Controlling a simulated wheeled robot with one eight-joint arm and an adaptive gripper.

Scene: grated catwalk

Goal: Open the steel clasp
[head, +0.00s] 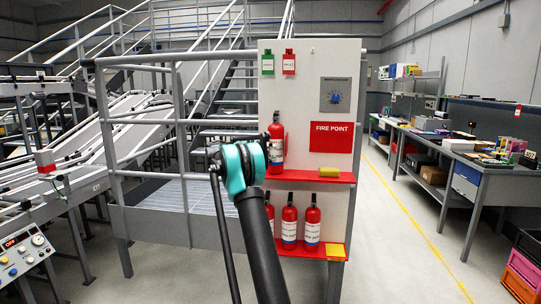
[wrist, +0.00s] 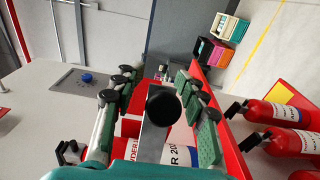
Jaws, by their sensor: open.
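The steel clasp (wrist: 152,143) shows in the wrist view as a flat grey strip with a round black knob (wrist: 163,105) on it. It lies across the red extinguisher (wrist: 180,150), whose white label partly shows. In the head view this extinguisher (head: 276,143) stands upright on the upper red shelf. My gripper (wrist: 158,78) is open, with one green-padded finger on each side of the strip and knob. I cannot tell whether a pad touches the knob. In the head view, my arm's teal joint hides most of the gripper and clasp.
A yellow block (head: 328,172) lies on the upper shelf (head: 340,179). More extinguishers (head: 312,224) stand below. Railings (head: 182,140) are left; the floor (head: 400,230) is clear right.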

